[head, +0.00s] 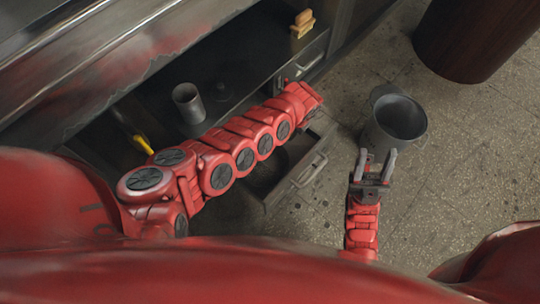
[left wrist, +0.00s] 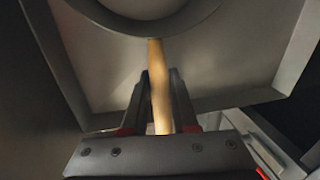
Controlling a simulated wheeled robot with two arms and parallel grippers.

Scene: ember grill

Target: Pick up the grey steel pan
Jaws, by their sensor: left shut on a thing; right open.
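In the left wrist view the grey steel pan (left wrist: 105,18) shows at the top, cut off by the frame edge, inside a grey drawer (left wrist: 292,62). Its pale wooden handle (left wrist: 158,60) points down toward my wrist. My left gripper (left wrist: 159,82) is shut on the handle, one finger on each side. In the head view my left arm reaches across above the open drawer (head: 288,188); its fingers and most of the drawer's inside are hidden. My right gripper (head: 376,160) is open and empty, fingers pointing at a grey bucket (head: 398,118).
A grey metal cup (head: 188,102) and a yellow-handled tool (head: 143,145) are on the dark counter at left. A small wooden piece (head: 302,24) is at its far end. A dark brown barrel (head: 470,38) stands at upper right.

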